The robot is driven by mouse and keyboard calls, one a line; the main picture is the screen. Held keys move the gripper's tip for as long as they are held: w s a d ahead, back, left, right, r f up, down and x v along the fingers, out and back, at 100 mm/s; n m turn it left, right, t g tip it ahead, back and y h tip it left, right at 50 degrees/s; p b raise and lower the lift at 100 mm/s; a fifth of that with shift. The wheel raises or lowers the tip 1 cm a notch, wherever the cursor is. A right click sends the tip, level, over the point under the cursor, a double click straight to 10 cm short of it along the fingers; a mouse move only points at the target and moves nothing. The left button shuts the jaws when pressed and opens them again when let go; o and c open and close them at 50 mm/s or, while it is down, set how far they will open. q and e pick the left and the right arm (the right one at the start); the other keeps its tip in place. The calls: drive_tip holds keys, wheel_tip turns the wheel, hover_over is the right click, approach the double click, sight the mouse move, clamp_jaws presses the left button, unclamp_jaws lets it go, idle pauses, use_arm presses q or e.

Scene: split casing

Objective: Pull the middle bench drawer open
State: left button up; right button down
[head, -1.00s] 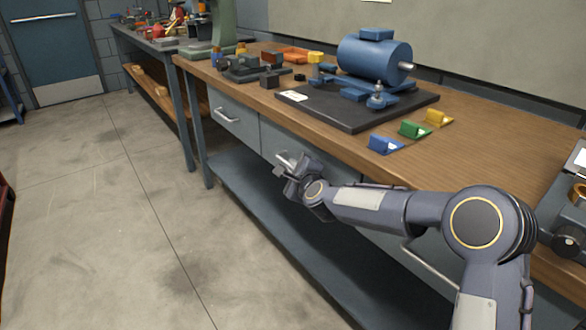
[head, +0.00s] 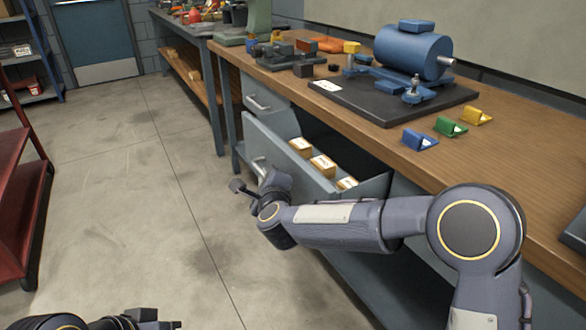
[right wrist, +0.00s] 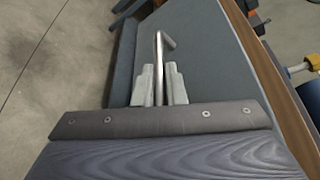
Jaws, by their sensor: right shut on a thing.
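The middle bench drawer (head: 290,160) is grey and stands well out from the bench, with small labelled boxes (head: 322,165) inside. My right gripper (head: 258,182) is at its front. In the right wrist view, the fingers (right wrist: 160,88) are shut on the metal bar handle (right wrist: 161,50), one on each side of it. In the head view, part of the handle (head: 258,168) shows beside the gripper, and the fingertips are mostly hidden. My left gripper (head: 145,318) shows only in part at the bottom left edge, and its jaws are unclear.
The wooden bench top (head: 370,130) carries a blue motor (head: 412,52) on a black plate and blue, green and yellow blocks. A red cart (head: 20,190) stands far left. The floor between is clear.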

drive_tip(key=s+a, duration=0.6)
drive_tip(key=a, duration=0.3)
drive_tip(key=shift+s+a, duration=0.2)
drive_tip(key=shift+s, duration=0.2)
drive_tip(key=c, duration=1.5)
unclamp_jaws()
drive_tip(key=p+v, duration=0.1)
drive_tip(key=v, duration=0.6)
drive_tip(key=shift+s+d, duration=0.15)
drive_tip(key=shift+s, duration=0.25)
